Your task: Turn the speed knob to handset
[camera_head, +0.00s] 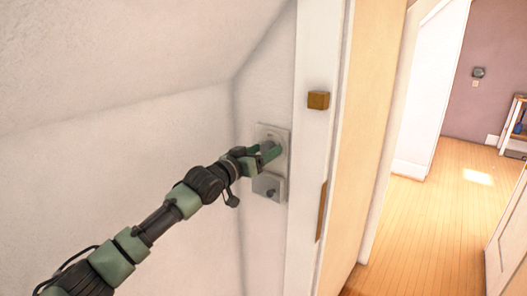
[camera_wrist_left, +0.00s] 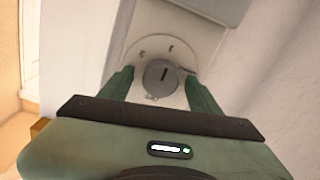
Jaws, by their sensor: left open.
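The speed knob (camera_wrist_left: 160,77) is a round grey dial with a dark pointer slot, tilted slightly in the left wrist view. It sits on a light wall plate (camera_head: 284,133) with small dark marks around the dial, too small to read. My left gripper (camera_head: 268,154) is at the plate in the head view and partly hides the knob. In the left wrist view its two green fingers stand apart, one on each side of the knob. I cannot tell whether they touch it. My right gripper is in neither view.
A grey box (camera_head: 262,187) with a small dark knob is just below the plate. A brown block (camera_head: 318,100) sticks out from the white door frame to the right. A sloped ceiling is above left. Open wooden floor (camera_head: 425,215) lies through the doorway at right.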

